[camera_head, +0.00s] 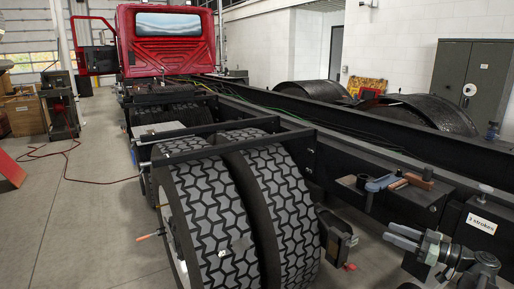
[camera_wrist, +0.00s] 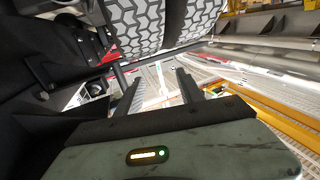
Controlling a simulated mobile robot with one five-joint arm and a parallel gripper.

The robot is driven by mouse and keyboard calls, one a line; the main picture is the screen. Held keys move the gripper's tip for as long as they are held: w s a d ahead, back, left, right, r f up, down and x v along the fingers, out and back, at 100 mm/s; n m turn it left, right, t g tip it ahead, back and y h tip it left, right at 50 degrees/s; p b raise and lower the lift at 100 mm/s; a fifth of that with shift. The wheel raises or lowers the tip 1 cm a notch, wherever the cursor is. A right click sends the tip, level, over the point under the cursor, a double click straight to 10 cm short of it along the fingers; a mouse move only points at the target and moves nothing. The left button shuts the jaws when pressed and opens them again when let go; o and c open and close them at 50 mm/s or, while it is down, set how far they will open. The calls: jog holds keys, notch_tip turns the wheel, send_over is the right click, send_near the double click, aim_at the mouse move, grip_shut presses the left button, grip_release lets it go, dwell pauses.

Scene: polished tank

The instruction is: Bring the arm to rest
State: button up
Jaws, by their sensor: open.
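My gripper (camera_head: 402,237) is at the lower right of the head view, beside the truck's black chassis rail (camera_head: 350,157) and to the right of the large rear tyres (camera_head: 240,210). Its two pale fingers point left and are apart, with nothing seen between them. In the wrist view my gripper (camera_wrist: 157,84) shows two dark fingers spread apart, with the floor behind them. The tyres (camera_wrist: 165,22) fill the top of that view, beyond the fingertips.
The red cab (camera_head: 165,45) stands at the back. A grey cabinet (camera_head: 470,80) is at the right wall. Open floor (camera_head: 80,220) lies left of the tyres.

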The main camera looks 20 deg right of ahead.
jog(key=w+a+f+n+g+y, duration=0.1)
jog(key=w+a+f+n+g, duration=0.3)
jog(key=a, duration=0.6)
jog(key=w+a+m+g+y, duration=0.1)
jog(key=w+a+y, duration=0.1)
jog(key=w+a, duration=0.65)
jog(key=w+a+f+n+g+y, duration=0.1)
jog(key=w+a+n+g, duration=0.15)
jog(key=a, duration=1.05)
jog(key=s+a+f+g+h, duration=0.1)
jog(key=a+f+g, duration=0.25)
jog(key=a, duration=0.55)
jog(key=s+a+f+g+h, duration=0.1)
jog(key=a+f+g+h, duration=0.15)
jog(key=a+f, duration=0.4)
jog(key=s+a+f+m+g+h, duration=0.2)
jog(key=s+a+f+m+h, duration=0.25)
jog(key=a+f+h, duration=0.2)
jog(key=d+f+m+h, duration=0.2)
jog(key=d+m+h, duration=0.2)
jog(key=d+m, duration=0.4)
notch_tip(320, 180, up, 17)
jog(key=p, duration=1.7)
jog(key=shift+s+d+n, duration=0.3)
jog(key=shift+s, duration=0.15)
